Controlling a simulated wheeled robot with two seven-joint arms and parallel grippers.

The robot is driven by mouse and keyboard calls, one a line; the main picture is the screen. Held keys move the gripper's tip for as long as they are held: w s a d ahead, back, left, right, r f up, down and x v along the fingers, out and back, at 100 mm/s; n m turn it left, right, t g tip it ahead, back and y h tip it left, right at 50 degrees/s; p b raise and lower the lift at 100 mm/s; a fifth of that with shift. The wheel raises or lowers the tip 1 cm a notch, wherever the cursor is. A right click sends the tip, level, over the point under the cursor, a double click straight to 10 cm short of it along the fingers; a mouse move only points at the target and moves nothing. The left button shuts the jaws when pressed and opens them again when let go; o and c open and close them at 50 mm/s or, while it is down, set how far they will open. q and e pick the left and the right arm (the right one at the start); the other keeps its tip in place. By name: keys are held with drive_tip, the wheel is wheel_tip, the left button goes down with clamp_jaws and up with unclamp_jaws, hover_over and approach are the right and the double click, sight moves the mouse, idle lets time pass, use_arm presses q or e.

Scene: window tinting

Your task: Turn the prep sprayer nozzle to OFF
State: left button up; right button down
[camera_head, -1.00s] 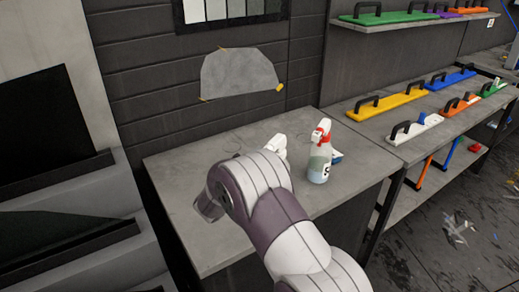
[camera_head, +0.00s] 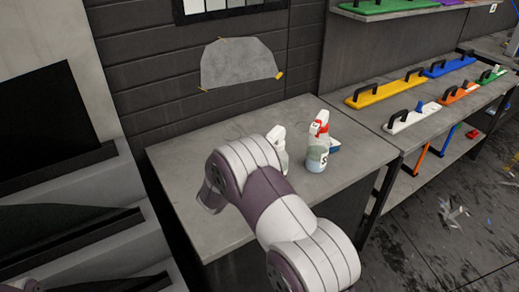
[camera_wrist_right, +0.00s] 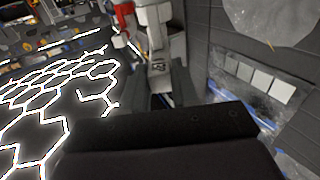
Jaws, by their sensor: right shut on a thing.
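A white-headed spray bottle (camera_head: 279,151) stands on the grey workbench (camera_head: 225,240), partly hidden behind my right arm. Beside it, to the right, stands a clear spray bottle with a red and white head (camera_head: 318,145) and a label. My right gripper (camera_wrist_right: 167,88) is hidden by the arm in the head view. In the right wrist view its dark fingers are closed around the white and grey part of a sprayer (camera_wrist_right: 158,55). The red and white head (camera_wrist_right: 124,18) shows just beyond. The nozzle's setting cannot be read. My left gripper is out of view.
A blue item (camera_head: 334,146) lies behind the red-headed bottle. A grey sheet (camera_head: 240,64) is taped to the dark wall behind the bench. Shelves at right carry coloured handled tools (camera_head: 385,88). The bench's front left part is clear.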

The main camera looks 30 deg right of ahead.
drive_tip(key=c, duration=0.9)
unclamp_jaws()
drive_tip(key=shift+a, duration=0.1)
drive_tip(key=b+v, duration=0.2)
drive_tip(key=v, duration=1)
drive_tip(key=shift+s+a, duration=0.2)
